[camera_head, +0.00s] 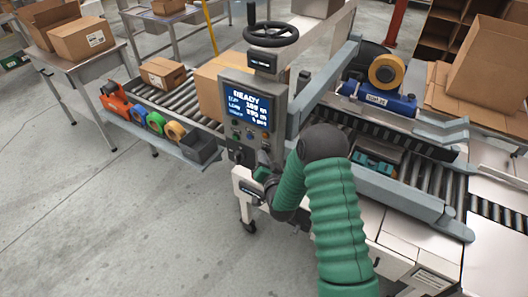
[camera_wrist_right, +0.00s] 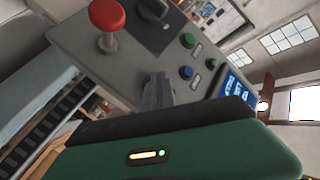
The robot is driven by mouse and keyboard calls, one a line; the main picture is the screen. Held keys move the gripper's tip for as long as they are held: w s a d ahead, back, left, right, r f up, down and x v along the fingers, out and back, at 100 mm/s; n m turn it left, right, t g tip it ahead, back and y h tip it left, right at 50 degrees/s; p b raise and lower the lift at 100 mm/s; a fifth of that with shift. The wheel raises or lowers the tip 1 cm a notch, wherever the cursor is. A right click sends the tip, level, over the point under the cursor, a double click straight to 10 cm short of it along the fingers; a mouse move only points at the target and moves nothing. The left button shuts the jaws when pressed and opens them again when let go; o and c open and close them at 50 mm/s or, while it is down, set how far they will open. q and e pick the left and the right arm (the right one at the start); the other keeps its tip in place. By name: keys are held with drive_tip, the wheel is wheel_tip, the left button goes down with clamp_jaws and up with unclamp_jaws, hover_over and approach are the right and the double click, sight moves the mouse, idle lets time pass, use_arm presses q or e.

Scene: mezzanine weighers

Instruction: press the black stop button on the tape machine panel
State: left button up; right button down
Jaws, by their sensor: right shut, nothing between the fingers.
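The tape machine's grey control panel (camera_head: 232,128) stands left of my right arm in the head view, with a lit screen (camera_head: 248,106) reading READY. In the right wrist view the panel (camera_wrist_right: 120,70) shows a red mushroom button (camera_wrist_right: 107,15), a black knob (camera_wrist_right: 152,9), a green button (camera_wrist_right: 188,40) and a blue button (camera_wrist_right: 186,72). I cannot single out the black stop button; the fingers hide part of the panel. My right gripper (camera_wrist_right: 156,80) is shut and empty, its tips over the panel face; contact cannot be told. It shows at the panel's lower part (camera_head: 262,168). My left gripper is out of view.
A black handwheel (camera_head: 271,34) sits above the panel. A roller conveyor (camera_head: 205,102) with cartons runs left, beside a shelf of tape rolls (camera_head: 156,122). The tape head (camera_head: 378,98) and side rails (camera_head: 400,190) lie right of the panel. Floor at lower left is clear.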

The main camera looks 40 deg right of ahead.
drive_tip(key=shift+s+a, duration=0.3)
drive_tip(key=shift+a, duration=0.45)
drive_tip(key=shift+s+a, duration=0.35)
drive_tip(key=shift+a, duration=0.45)
drive_tip(key=shift+s+a, duration=0.3)
drive_tip(key=shift+a, duration=0.5)
drive_tip(key=shift+s+a, duration=0.35)
drive_tip(key=shift+a, duration=0.45)
